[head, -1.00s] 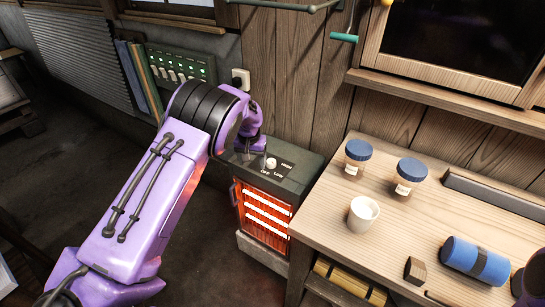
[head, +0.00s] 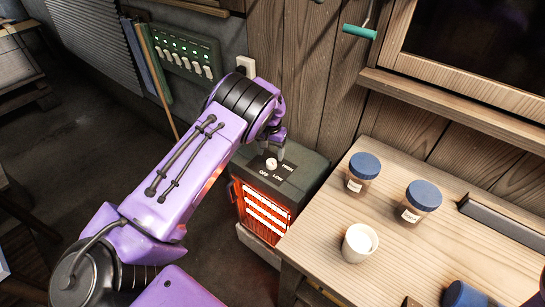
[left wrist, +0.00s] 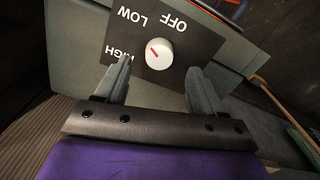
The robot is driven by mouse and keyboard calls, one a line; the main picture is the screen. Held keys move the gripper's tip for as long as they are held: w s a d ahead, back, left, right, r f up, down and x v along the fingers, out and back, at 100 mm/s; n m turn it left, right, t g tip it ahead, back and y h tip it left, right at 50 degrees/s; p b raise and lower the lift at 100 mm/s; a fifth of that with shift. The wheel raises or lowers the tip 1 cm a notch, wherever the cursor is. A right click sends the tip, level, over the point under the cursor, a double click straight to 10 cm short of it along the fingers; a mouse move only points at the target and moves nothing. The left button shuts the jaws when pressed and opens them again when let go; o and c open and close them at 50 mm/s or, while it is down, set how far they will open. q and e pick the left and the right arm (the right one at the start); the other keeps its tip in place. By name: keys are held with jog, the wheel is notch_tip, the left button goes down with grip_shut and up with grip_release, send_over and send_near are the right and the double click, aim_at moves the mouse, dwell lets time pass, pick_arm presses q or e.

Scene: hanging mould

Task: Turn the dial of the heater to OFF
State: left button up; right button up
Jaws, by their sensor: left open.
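The heater (head: 262,205) stands on the floor left of the workbench, its front bars glowing orange. Its white round dial (head: 271,164) sits on a dark plate on top, marked OFF, LOW and HIGH. In the left wrist view the dial (left wrist: 159,52) has a red mark that points toward LOW. My left gripper (head: 278,141) is just behind the dial in the head view. In the left wrist view the open left gripper (left wrist: 159,66) has one finger on each side of the dial, apart from it. My right gripper is not in view.
A green switch panel (head: 183,50) and a white socket (head: 246,66) are on the wall behind my left arm. Wall boards rise close behind the heater.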

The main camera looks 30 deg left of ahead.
aim_at(271, 161)
pick_arm(q)
jog(key=f, duration=0.5)
jog(key=shift+w+p, duration=0.2)
jog(key=shift+p, duration=0.1)
jog(key=shift+s, duration=0.1)
jog(key=c, duration=1.1)
jog(key=shift+o, duration=0.2)
